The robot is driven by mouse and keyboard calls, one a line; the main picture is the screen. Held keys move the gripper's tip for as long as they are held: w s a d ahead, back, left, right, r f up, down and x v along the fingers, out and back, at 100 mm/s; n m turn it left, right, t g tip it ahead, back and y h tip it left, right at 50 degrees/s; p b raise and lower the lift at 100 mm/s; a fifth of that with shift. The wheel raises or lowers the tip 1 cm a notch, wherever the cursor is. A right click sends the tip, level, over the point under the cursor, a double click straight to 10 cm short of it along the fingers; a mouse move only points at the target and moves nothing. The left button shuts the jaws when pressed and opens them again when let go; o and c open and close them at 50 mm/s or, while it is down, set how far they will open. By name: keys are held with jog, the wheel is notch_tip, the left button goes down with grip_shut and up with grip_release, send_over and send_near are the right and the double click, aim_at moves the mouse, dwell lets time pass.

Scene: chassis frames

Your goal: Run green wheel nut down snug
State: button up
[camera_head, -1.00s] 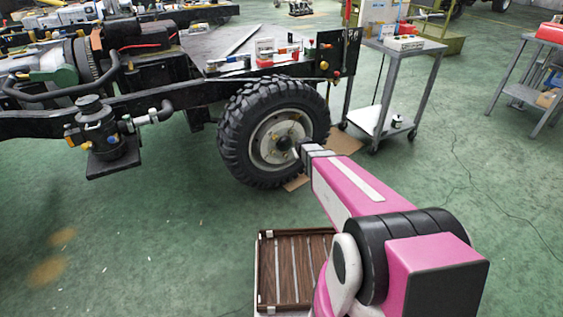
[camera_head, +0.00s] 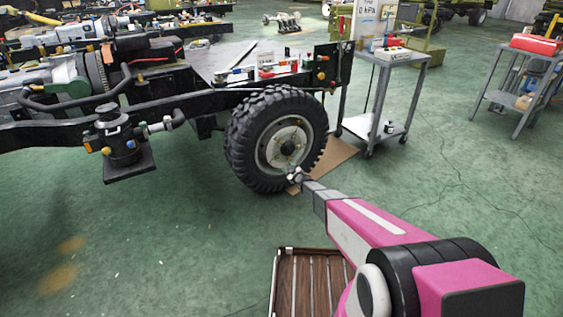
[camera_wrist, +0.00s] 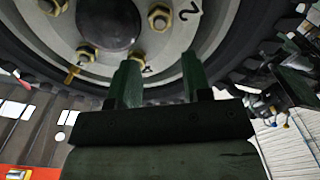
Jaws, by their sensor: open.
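The wheel (camera_head: 262,150) is on the chassis, with a pale rim and dark hub. In the wrist view the pale rim (camera_wrist: 50,40) carries several brass-coloured nuts around the dark hub cap (camera_wrist: 108,22). One nut (camera_wrist: 138,54) sits just beyond my left fingertip, and another (camera_wrist: 160,17) is higher up beside a black "2". I cannot make out a green nut. My gripper (camera_wrist: 160,62) is open, its two green fingers pointing at the lower rim with nothing held between them. In the head view my gripper (camera_head: 294,177) is at the wheel's lower right edge.
A grey cart (camera_head: 385,100) stands right of the wheel. A brown slatted tray (camera_head: 283,285) lies below my arm. Cardboard (camera_head: 338,152) lies under the wheel. The black chassis rail (camera_head: 180,108) runs left. Green floor is open to the left and right.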

aim_at(278, 158)
jog(key=x, duration=1)
jog(key=shift+w, duration=0.1)
jog(key=c, duration=0.7)
